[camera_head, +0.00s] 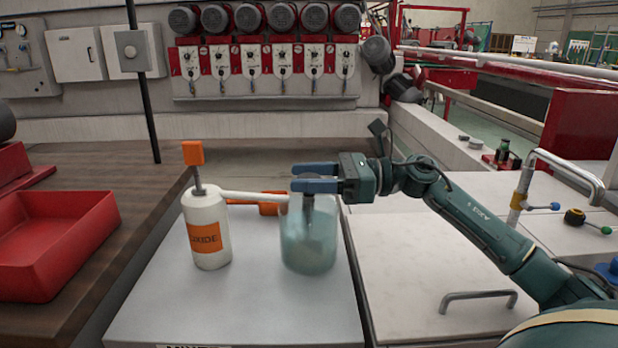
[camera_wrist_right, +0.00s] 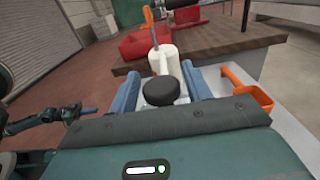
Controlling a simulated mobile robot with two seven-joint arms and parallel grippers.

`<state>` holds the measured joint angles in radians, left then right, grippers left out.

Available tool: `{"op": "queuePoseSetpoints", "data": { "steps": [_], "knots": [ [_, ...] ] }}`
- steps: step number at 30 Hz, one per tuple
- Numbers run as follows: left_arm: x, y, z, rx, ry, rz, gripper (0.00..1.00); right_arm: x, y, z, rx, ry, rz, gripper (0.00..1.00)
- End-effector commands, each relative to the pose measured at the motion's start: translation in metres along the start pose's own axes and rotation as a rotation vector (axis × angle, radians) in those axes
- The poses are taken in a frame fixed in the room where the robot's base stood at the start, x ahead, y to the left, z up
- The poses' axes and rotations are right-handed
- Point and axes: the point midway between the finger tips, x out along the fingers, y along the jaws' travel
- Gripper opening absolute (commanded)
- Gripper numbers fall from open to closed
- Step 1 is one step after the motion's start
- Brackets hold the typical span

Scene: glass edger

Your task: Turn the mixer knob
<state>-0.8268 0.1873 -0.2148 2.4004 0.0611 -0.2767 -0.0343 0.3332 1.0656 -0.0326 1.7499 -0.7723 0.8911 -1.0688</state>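My right gripper (camera_head: 298,178) reaches in from the right above a clear jar (camera_head: 308,247) of pale, cloudy liquid. Its two blue fingers are apart. In the right wrist view a round black knob (camera_wrist_right: 161,91) lies between the fingers of my right gripper (camera_wrist_right: 163,78), with a gap visible on the right side. In the head view the knob is mostly hidden by the fingers. My left gripper (camera_wrist_right: 84,113) shows small and side-on at the left of the wrist view; its opening is unclear. It is outside the head view.
A white bottle (camera_head: 207,217) with an orange label stands left of the jar. A white bar (camera_head: 252,197) runs between them. An orange object (camera_head: 270,209) lies behind the jar. A red bin (camera_head: 52,245) is at the left. The white surface in front is clear.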

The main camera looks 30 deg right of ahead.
Motion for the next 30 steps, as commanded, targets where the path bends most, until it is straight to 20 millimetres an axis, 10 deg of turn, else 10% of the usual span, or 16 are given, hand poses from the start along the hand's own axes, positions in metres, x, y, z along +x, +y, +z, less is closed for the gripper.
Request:
{"op": "queuePoseSetpoints", "data": {
  "steps": [14, 30],
  "knots": [
    [0.001, 0.0, 0.004, 0.003, -0.002, 0.001, 0.0, -0.009, -0.001, -0.003, 0.001, 0.004, -0.002, 0.58],
    [0.013, 0.007, 0.022, 0.05, -0.024, 0.028, 0.0, -0.105, 0.0, -0.003, 0.002, 0.002, -0.001, 0.58]
  ]
}}
